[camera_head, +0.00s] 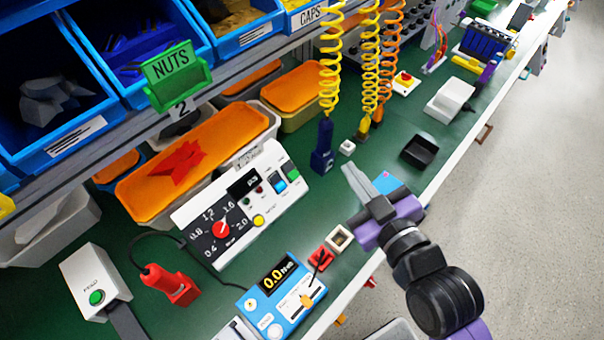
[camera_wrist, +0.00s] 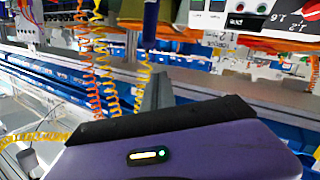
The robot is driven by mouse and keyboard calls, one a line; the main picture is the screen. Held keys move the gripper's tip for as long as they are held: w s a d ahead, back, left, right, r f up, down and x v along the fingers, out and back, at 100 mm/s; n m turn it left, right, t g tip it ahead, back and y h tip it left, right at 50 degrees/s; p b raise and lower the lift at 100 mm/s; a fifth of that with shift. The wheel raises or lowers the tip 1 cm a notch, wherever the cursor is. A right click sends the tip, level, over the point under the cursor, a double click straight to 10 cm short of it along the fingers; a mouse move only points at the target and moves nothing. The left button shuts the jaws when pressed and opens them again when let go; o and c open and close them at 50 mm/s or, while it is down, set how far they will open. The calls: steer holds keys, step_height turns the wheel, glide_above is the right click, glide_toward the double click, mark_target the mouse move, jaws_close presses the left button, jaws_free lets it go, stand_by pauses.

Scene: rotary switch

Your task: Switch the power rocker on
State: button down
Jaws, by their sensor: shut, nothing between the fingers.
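The white control box (camera_head: 240,207) lies tilted on the green bench in the head view, with a red dial (camera_head: 221,229), a small dark display and several small buttons. A blue rocker (camera_head: 279,186) is at its right end, beside a green part (camera_head: 294,173); I cannot read its on or off position. My gripper (camera_head: 352,174) is shut and empty, right of the box and apart from it, above the bench. In the wrist view the grey fingers (camera_wrist: 156,92) point away, and part of the box (camera_wrist: 250,20) shows upside down at the upper right.
A blue tool (camera_head: 322,148) hangs on a yellow coil between box and gripper. A blue meter (camera_head: 283,292), red block (camera_head: 320,258) and black tray (camera_head: 418,151) are nearby. Orange-lidded bins (camera_head: 200,150) stand behind the box, under a shelf.

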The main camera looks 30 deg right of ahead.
mark_target(296, 177)
steer(key=w+n+g+y, duration=0.2)
steer(key=w+n+g, duration=0.1)
steer(key=w+n, duration=0.5)
steer(key=s+f+n+g, duration=0.1)
steer(key=n+g, duration=0.1)
steer(key=n, duration=0.1)
steer(key=s+a+f+n+g+y, duration=0.1)
steer(key=n+g, duration=0.1)
steer(key=n, duration=0.2)
steer(key=s+f+n+g, duration=0.1)
steer(key=f+n, duration=0.1)
steer(key=n, duration=0.1)
steer(key=shift+a+n+g+y+b, duration=0.25)
steer(key=shift+n+g+y+b, duration=0.05)
steer(key=shift+g+y+b, duration=0.1)
steer(key=shift+w+f, duration=0.1)
steer(key=shift+f, duration=0.05)
steer(key=p+x, duration=0.1)
steer(key=x, duration=1.2)
steer(key=shift+w+a+f, duration=0.15)
steer(key=shift+w+f, duration=0.1)
steer(key=shift+f, duration=0.1)
